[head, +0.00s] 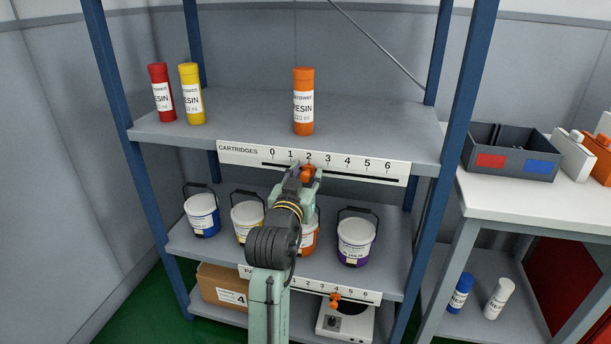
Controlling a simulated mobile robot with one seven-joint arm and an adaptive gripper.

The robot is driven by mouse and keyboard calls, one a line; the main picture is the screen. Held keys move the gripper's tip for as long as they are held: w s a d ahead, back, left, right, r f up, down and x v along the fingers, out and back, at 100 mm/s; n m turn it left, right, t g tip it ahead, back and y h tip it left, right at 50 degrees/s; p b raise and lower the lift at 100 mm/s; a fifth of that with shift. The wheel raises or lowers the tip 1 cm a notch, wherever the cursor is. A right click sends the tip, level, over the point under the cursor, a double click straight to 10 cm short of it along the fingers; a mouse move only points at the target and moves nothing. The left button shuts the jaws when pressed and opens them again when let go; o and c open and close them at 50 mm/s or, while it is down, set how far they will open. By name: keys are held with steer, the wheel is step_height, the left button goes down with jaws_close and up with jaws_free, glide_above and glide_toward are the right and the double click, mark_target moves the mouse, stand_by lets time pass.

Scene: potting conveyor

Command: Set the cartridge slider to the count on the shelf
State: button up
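The cartridge slider strip (230,154) is a white label marked CARTRIDGES with a scale from 0 to 6, on the front edge of the upper shelf. Its orange knob (308,171) sits below the 2. My gripper (304,174) is at the knob, and its fingers partly cover it. I cannot tell whether the fingers are closed on it. On the upper shelf stand a red cartridge (160,92), a yellow cartridge (191,94) and an orange cartridge (303,101), all upright.
Several pails, including a blue-labelled one (202,214) and a purple-labelled one (356,240), stand on the middle shelf. A second scale below has its own orange knob (335,300). Two cartridges, blue (460,293) and white (498,299), stand under the right bench (525,205).

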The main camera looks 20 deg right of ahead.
mark_target(328, 170)
jaws_close()
stand_by(0.4)
steer(key=s+d, duration=0.1)
steer(key=d, duration=0.1)
steer(key=s+d+p, duration=0.1)
steer(key=shift+s+d, duration=0.3)
steer(key=shift+d, duration=0.1)
steer(key=shift+o, duration=1.2)
jaws_free()
steer(key=v, duration=0.7)
steer(key=shift+s+a, duration=0.2)
